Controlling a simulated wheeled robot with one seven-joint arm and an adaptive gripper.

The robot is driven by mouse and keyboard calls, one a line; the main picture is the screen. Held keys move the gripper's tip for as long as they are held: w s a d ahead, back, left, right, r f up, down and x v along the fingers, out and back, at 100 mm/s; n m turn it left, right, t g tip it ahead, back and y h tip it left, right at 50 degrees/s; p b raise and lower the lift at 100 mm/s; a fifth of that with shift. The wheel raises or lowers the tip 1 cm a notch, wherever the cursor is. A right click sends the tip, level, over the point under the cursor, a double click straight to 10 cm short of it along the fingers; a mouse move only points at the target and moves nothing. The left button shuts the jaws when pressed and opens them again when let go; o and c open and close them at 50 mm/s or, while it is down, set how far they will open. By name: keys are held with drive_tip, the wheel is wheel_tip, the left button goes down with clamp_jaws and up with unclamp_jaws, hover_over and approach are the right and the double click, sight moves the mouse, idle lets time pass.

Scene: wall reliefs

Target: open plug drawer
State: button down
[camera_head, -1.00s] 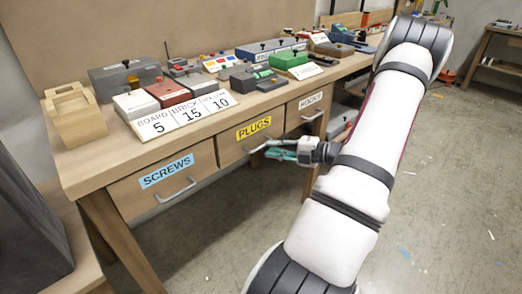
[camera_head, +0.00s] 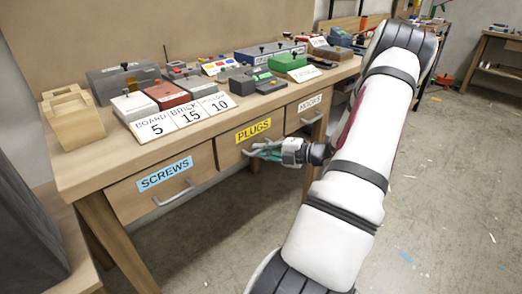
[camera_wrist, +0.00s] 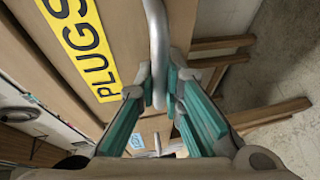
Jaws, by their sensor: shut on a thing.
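The plugs drawer (camera_head: 233,148) is the middle drawer of the workbench, with a yellow PLUGS label (camera_head: 253,130); it looks closed, flush with its neighbours. The label also shows in the wrist view (camera_wrist: 82,40). Its grey bar handle (camera_wrist: 157,50) runs down between my fingers in the wrist view. My gripper (camera_head: 266,151) is at the drawer front, and its teal fingers (camera_wrist: 160,92) are shut on the handle. In the head view the fingers hide most of the handle.
The screws drawer (camera_head: 138,192) is to the left and the hooks drawer (camera_head: 302,112) to the right, each with its own handle. Boxes and price cards (camera_head: 190,117) stand on the bench top.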

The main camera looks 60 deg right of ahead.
drive_tip(key=shift+s, duration=0.1)
drive_tip(key=s+a+p, duration=0.2)
drive_tip(key=s+p, duration=0.3)
drive_tip(key=s, duration=0.6)
drive_tip(key=s+a+p, duration=0.3)
drive_tip(key=s+p, duration=0.3)
drive_tip(key=s, duration=0.6)
drive_tip(key=shift+s+a, duration=0.15)
drive_tip(key=shift+a, duration=0.15)
drive_tip(key=c, duration=2)
unclamp_jaws()
drive_tip(key=shift+o, duration=0.2)
drive_tip(key=v, duration=1.2)
